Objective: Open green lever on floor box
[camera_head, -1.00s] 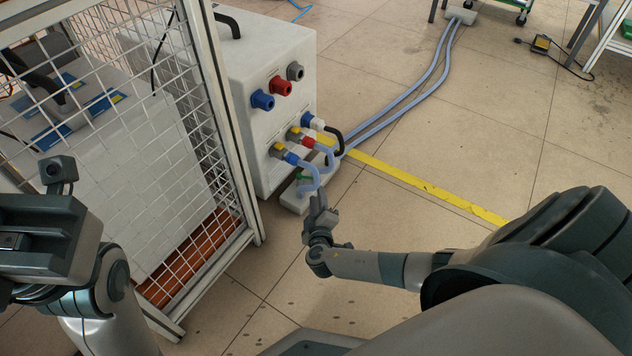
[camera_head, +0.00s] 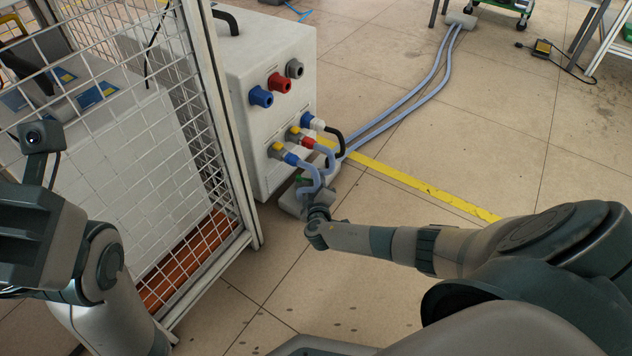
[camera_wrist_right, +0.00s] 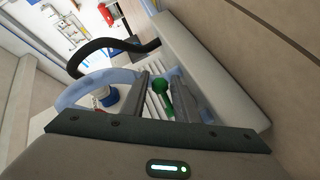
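The grey floor box (camera_head: 288,203) lies on the floor in front of the white cabinet, with blue hoses curving down to it. Its small green lever (camera_head: 299,179) shows just left of my right gripper (camera_head: 318,192), which reaches down over the box. In the right wrist view the green lever (camera_wrist_right: 162,88) stands between the two fingers of the right gripper (camera_wrist_right: 168,92). The fingers are apart, with a visible gap beside the lever. My left gripper's body (camera_head: 30,230) is at the far left in the head view; its fingers are not visible.
The white cabinet (camera_head: 270,130) with coloured connectors stands behind the box. A mesh cage (camera_head: 150,150) stands close on the left. Blue hoses (camera_head: 405,95) and a yellow line (camera_head: 420,188) cross the floor.

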